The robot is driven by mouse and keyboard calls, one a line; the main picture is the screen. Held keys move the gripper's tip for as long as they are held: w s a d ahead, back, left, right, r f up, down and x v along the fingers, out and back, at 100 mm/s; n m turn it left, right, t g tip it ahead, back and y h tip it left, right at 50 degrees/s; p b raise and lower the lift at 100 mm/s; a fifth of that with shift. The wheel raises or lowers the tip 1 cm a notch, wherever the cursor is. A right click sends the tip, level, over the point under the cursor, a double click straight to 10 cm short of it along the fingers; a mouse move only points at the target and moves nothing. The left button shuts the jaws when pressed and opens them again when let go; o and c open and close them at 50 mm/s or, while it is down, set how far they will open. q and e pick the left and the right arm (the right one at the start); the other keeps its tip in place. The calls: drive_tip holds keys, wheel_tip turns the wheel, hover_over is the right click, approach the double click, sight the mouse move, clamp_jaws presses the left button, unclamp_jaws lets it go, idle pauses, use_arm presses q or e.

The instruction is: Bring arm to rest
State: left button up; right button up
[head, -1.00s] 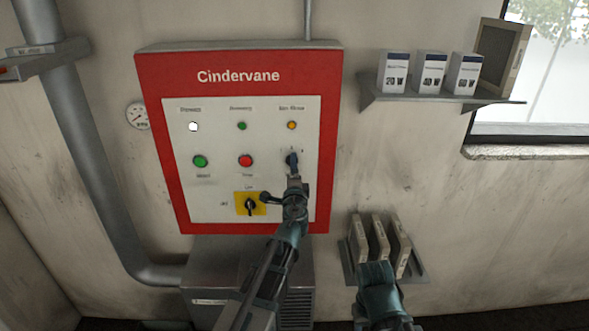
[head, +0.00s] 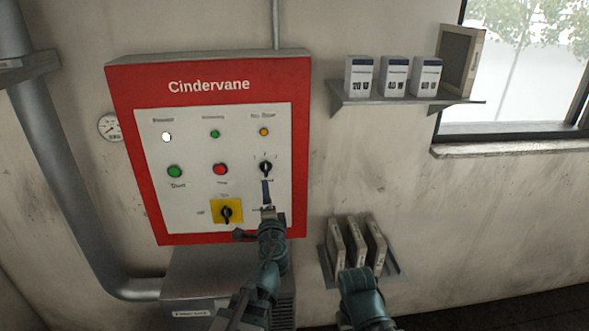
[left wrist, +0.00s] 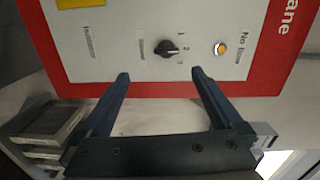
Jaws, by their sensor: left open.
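My left gripper (head: 267,192) is in front of the red-framed Cindervane panel (head: 208,86), just below the black three-position selector knob (head: 266,168). In the left wrist view my left gripper (left wrist: 160,75) has its two dark fingers spread apart, with nothing between them. The selector knob (left wrist: 168,48) shows beyond the fingertips, clear of them, beside the numbers 1, 2 and 3. Part of my right arm (head: 363,297) shows at the lower middle of the head view; its gripper cannot be seen.
The panel carries a green button (head: 175,171), a red button (head: 220,169) and a yellow-plated black switch (head: 227,202). A shelf (head: 400,101) with boxes is at upper right. A lower rack (head: 327,268) holds panels near my right arm.

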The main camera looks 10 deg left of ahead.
use_arm(q)
drive_tip(key=s+d+f+n+g+b, duration=0.15)
drive_tip(key=s+f+n+g, duration=0.25)
drive_tip(key=f, duration=0.5)
drive_tip(key=s+d+f+n+g+b, duration=0.1)
drive_tip(key=s+f+n+g+b, duration=0.3)
drive_tip(key=f, duration=0.5)
drive_tip(key=s+d+f+g+h, duration=0.2)
drive_tip(key=s+d+f+g, duration=0.2)
drive_tip(key=s, duration=0.4)
drive_tip(key=s+d+f+n+g+h+b, duration=0.1)
drive_tip(key=s+d+f+g+h, duration=0.1)
drive_tip(key=s+d+f+g, duration=0.2)
drive_tip(key=s+d+f, duration=0.3)
drive_tip(key=s+d, duration=0.1)
drive_tip(key=s, duration=0.1)
drive_tip(key=shift+d+n+g+h+b, duration=0.3)
drive_tip(key=shift+d+g, duration=0.1)
